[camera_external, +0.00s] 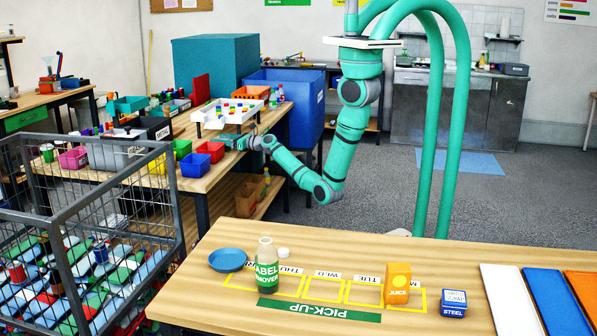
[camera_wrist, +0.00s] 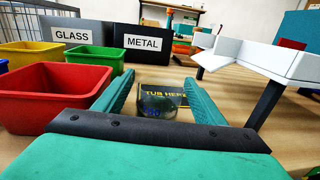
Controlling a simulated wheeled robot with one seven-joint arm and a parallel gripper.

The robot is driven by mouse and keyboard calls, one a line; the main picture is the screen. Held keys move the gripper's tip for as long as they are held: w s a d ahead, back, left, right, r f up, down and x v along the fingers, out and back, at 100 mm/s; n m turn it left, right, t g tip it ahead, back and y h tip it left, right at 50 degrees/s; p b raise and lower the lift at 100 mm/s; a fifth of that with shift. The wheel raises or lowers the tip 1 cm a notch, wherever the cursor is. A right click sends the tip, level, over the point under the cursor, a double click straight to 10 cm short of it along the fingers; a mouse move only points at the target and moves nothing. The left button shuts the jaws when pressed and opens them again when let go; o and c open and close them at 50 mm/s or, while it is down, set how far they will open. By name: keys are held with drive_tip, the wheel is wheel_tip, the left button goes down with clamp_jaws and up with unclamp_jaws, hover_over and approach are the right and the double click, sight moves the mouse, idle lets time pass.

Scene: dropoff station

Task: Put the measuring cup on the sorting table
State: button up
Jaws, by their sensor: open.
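The measuring cup appears to be the small clear vessel with blue marks (camera_wrist: 158,104) in the wrist view. It stands between the open fingers of my gripper (camera_wrist: 160,80), low, close to the palm side. No finger clearly touches it. In the external view my gripper (camera_external: 232,142) is low over the wooden sorting table (camera_external: 188,184), just beyond the red bin, and the cup cannot be made out there. A dark plate marked "TUB HERE" (camera_wrist: 182,87) lies on the table just behind the cup.
A red bin (camera_wrist: 60,97) is close on the left of my gripper, with green (camera_wrist: 95,62) and yellow (camera_wrist: 30,55) bins behind it. Boxes marked GLASS and METAL (camera_wrist: 142,42) stand farther back. A white raised tray (camera_wrist: 265,62) on dark legs is close on the right.

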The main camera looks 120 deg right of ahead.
drive_tip(key=v, duration=1)
